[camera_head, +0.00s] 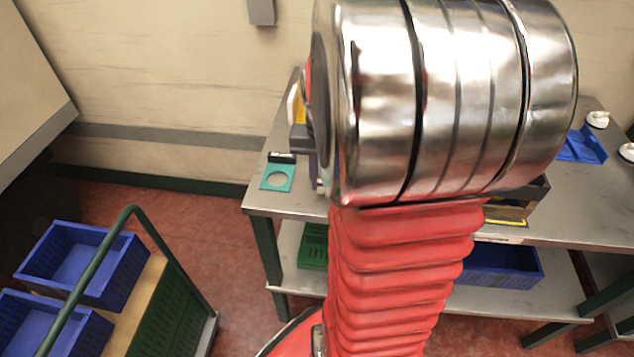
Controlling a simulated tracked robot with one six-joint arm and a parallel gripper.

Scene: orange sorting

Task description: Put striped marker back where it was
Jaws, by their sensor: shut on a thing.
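My silver and red arm (440,110) fills the middle of the camera_head view and covers much of the workbench. My gripper's fingers are hidden behind it. A small dark grey piece (299,138) shows at the arm's left edge, and I cannot tell if it is part of my gripper. A teal plate with a round pale spot (266,184) lies on the left end of the bench. A small black and white object (282,157) is at its back edge, too small to identify. I cannot make out the striped marker for certain.
The grey workbench (263,208) has a yellow and white thing (298,106) behind my arm, a dark box (537,196) and a blue holder (583,147). Green (313,250) and blue bins (505,266) sit on its shelf. A cart (175,310) with blue crates (75,265) stands left.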

